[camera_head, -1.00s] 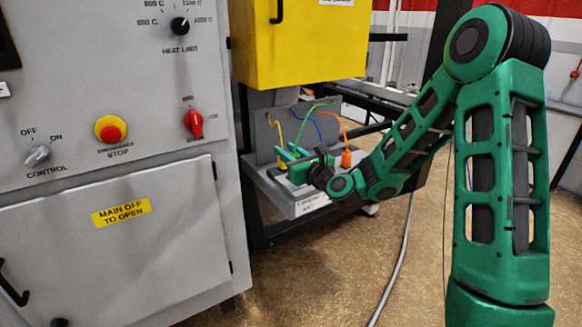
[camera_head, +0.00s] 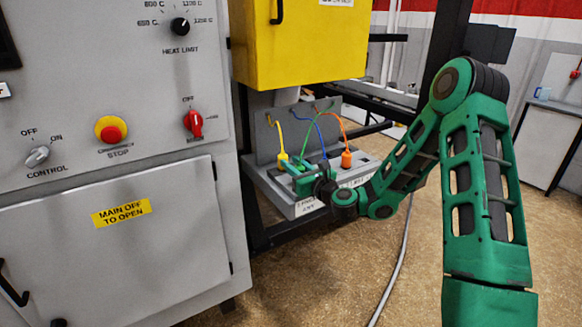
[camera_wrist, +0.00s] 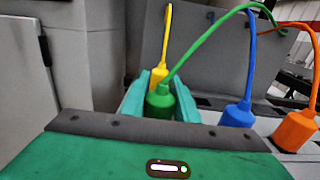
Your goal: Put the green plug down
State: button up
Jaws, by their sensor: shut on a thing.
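The green plug (camera_wrist: 160,101) is between the two fingers of my gripper (camera_wrist: 160,92) in the wrist view, with its green cable arching up and to the right. In the head view my gripper (camera_head: 293,167) is low over the grey shelf (camera_head: 272,188), and the plug is mostly hidden there by the gripper. My gripper is shut on the green plug. The plug looks upright. I cannot tell whether its underside touches the shelf.
A yellow plug (camera_wrist: 158,76) stands just behind the green one. A blue plug (camera_wrist: 236,112) and an orange plug (camera_wrist: 296,130) stand to the right. A grey back panel (camera_wrist: 200,50) rises behind. The yellow box (camera_head: 300,45) hangs above, and the grey control cabinet (camera_head: 120,180) is at left.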

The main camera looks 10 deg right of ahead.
jog(key=shift+f, duration=0.25)
jog(key=o, duration=1.1)
jog(key=shift+c, duration=0.2)
